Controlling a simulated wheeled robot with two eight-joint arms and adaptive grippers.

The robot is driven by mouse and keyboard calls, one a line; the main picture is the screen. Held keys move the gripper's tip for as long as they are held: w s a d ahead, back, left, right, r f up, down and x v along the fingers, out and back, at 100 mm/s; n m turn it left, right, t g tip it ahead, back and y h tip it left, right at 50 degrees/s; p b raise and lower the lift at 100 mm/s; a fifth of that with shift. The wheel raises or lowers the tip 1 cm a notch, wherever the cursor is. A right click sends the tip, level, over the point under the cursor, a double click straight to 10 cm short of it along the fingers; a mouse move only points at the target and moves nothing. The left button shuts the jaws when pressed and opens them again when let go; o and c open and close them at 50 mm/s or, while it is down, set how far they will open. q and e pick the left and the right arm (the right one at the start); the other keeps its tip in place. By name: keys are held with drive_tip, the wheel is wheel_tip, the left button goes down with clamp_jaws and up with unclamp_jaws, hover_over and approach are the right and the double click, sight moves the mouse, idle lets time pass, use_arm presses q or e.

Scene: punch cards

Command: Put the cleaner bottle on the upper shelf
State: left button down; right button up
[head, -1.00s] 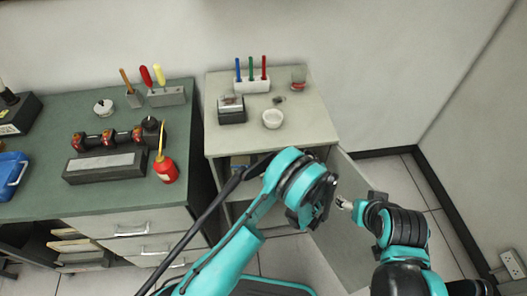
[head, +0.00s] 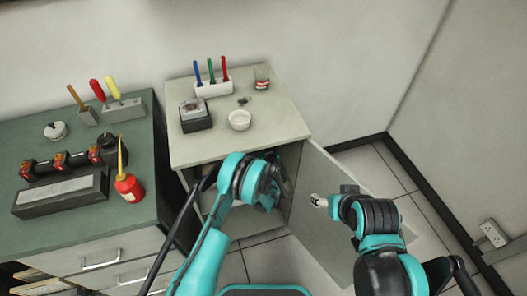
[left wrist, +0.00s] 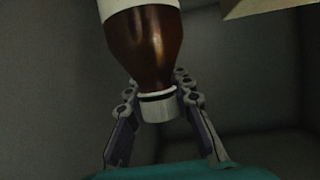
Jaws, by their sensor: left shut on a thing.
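The cleaner bottle (left wrist: 145,42) is brown with a white cap and a white band, in the left wrist view. My left gripper (left wrist: 156,84) is shut on it at the neck, just by the cap. In the head view the left wrist is at the open front of the pale cabinet (head: 268,135), and its fingers and the bottle are hidden. The upper shelf cannot be made out in the head view; a pale board edge (left wrist: 272,8) shows at the top right of the wrist view. My right gripper (head: 318,200) is by the open door, its fingers too small to judge.
The cabinet door (head: 325,240) stands open on the right. The cabinet top holds a pen holder (head: 213,88), a white bowl (head: 239,120), a dark box (head: 195,116) and a small jar (head: 262,78). A green bench (head: 130,215) with a red oil can (head: 129,187) stands left.

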use_arm(q)
wheel_tip(320, 180, down, 2)
drive_tip(key=shift+f+b, duration=0.15)
drive_tip(key=shift+b, duration=0.15)
drive_tip(key=c, duration=1.3)
unclamp_jaws()
drive_tip(key=shift+f, duration=0.15)
